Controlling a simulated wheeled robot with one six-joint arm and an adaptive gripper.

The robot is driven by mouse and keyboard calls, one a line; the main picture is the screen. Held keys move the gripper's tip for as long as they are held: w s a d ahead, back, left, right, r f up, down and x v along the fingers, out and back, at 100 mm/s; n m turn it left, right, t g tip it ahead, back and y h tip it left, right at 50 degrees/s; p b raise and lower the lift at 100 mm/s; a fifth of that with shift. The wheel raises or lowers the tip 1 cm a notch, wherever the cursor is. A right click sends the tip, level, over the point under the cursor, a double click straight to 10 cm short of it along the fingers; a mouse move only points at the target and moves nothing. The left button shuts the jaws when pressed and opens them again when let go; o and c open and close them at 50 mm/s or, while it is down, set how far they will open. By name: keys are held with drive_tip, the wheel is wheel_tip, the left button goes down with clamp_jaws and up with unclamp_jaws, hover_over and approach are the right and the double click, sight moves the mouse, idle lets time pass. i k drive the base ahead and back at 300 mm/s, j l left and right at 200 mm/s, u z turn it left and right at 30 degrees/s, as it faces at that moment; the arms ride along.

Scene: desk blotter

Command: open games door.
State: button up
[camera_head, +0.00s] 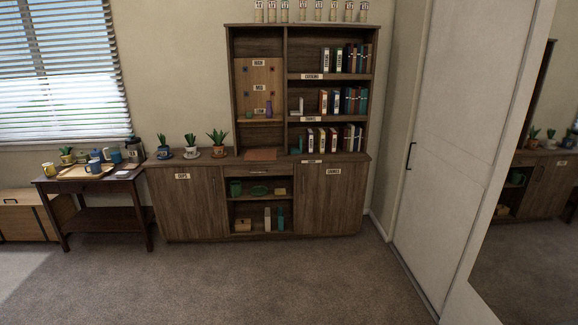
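The games door (330,205) is the right-hand door of the low brown wooden cabinet. A small white label (333,171), which seems to read "GAMES", is on its upper part. The door looks shut, flush with the cabinet front. Its handle is too small to make out clearly. My gripper is not in this view, and no part of my arm shows near the door.
A matching door (185,205) with a label is at the cabinet's left, with open shelves (258,203) between. A bookcase (281,45) rises above. A white door (433,110) stands right. A side table (75,185) holds a tray and mugs. Carpet (270,280) in front is clear.

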sight(331, 197)
drive_tip(key=i, duration=3.6)
drive_tip(key=i+z, duration=0.2)
drive_tip(key=i, duration=0.3)
drive_tip(key=i+j+z, duration=0.25)
drive_tip(key=i, duration=0.25)
